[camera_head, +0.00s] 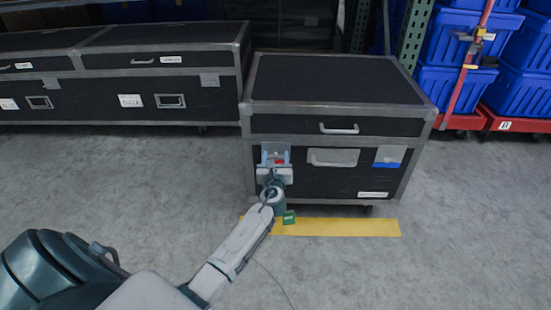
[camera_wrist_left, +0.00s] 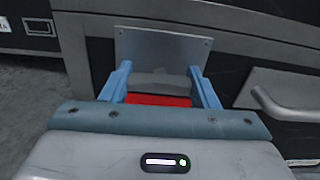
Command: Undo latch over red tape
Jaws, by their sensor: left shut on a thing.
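A black case with grey metal edges (camera_head: 325,82) stands on the floor, its lid closed. On its front left is a grey latch with a metal plate (camera_wrist_left: 165,45). Red tape (camera_wrist_left: 158,100) lies just under the latch and also shows as a small red patch in the head view (camera_head: 279,161). My left gripper (camera_head: 276,158) is at this latch, its blue fingers (camera_wrist_left: 160,74) shut on the latch from both sides. The gripper body hides the lower part of the tape. My right gripper is not in view.
A second latch (camera_head: 389,154) with blue tape (camera_head: 385,165) is on the case's front right. A recessed handle (camera_head: 333,157) sits between the latches. Yellow floor tape (camera_head: 335,227) lies in front. More cases (camera_head: 150,85) stand left, blue totes (camera_head: 455,45) right.

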